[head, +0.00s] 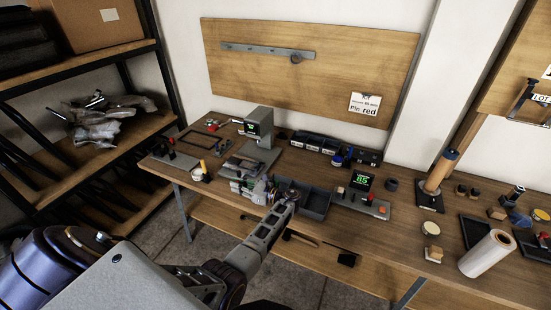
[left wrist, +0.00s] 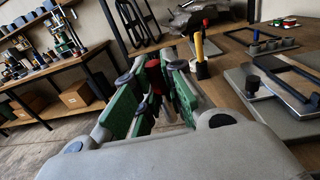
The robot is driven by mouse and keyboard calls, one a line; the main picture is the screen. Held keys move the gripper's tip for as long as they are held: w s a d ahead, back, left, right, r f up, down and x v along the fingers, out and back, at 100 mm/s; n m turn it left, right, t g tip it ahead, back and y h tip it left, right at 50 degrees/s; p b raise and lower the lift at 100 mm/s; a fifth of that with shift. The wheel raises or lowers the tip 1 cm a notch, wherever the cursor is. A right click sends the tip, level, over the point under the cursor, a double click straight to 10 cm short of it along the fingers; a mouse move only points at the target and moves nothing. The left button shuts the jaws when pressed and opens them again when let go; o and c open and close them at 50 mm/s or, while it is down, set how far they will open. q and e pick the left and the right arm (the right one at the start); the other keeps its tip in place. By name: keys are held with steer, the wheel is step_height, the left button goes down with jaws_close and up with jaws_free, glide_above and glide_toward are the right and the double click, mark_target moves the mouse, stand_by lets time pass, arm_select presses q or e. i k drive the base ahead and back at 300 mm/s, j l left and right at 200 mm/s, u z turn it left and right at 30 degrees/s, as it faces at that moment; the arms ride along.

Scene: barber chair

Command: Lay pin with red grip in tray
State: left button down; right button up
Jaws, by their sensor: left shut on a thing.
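My left gripper (head: 254,188) is over the front part of the bench, just left of the dark grey tray (head: 318,204). In the left wrist view its green-padded fingers (left wrist: 152,82) are shut on the pin with the red grip (left wrist: 154,76). In the head view the held pin is too small to make out clearly. The tray looks empty where it shows, and the gripper partly covers its left side. My right gripper is not in view.
A yellow-gripped pin stands upright in a block (head: 201,173), also in the left wrist view (left wrist: 199,48). A device with a green display (head: 361,182) stands right of the tray. A grey gauge stand (head: 262,125) is behind.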

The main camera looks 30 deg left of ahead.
mark_target(316, 204)
steer(key=i, duration=1.15)
